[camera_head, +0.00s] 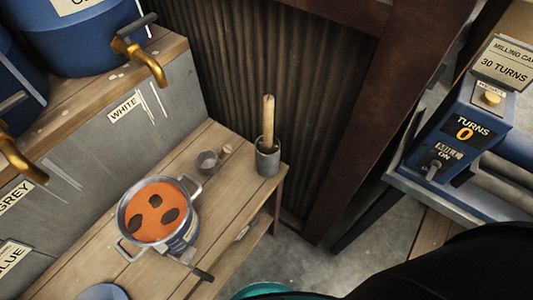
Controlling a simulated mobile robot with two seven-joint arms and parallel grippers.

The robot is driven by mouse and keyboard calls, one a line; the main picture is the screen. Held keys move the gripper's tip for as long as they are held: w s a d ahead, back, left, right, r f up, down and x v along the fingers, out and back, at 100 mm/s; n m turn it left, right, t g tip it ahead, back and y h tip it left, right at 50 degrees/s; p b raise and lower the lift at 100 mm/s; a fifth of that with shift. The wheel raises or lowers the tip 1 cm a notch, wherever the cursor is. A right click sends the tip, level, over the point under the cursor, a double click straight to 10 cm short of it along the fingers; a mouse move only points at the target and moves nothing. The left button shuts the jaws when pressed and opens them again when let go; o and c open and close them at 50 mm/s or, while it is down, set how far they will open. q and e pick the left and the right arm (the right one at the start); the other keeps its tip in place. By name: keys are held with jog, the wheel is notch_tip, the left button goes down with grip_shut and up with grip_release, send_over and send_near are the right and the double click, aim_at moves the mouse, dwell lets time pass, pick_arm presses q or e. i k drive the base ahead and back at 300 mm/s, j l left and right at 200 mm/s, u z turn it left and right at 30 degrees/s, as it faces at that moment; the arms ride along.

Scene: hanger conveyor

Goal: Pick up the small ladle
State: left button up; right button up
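A small grey metal cup (208,163) with a short light-wood piece at its right stands on the wooden bench, behind the pot; it looks like the small ladle. A pot of orange liquid (157,212) with several dark patches on its surface stands on the bench in front of it. A grey holder (267,160) at the bench's right corner has a wooden-handled tool (268,118) standing in it. Neither of my gripper's fingertips shows. A large black shape at the bottom right is probably part of me.
Blue barrels with brass taps (145,62) stand on the raised shelf at left. A dark handle (203,274) sticks out near the bench's front edge. A corrugated wall backs the bench. A blue machine (465,125) reading TURNS 0 is at right.

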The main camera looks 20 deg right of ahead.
aim_at(208, 162)
jog(key=k, duration=0.2)
jog(key=k+u, duration=0.2)
jog(key=u, duration=0.15)
jog(key=k+u, duration=0.2)
jog(key=u, duration=1.7)
jog(key=z, duration=0.5)
jog(key=l+z, duration=0.15)
jog(key=z, duration=0.85)
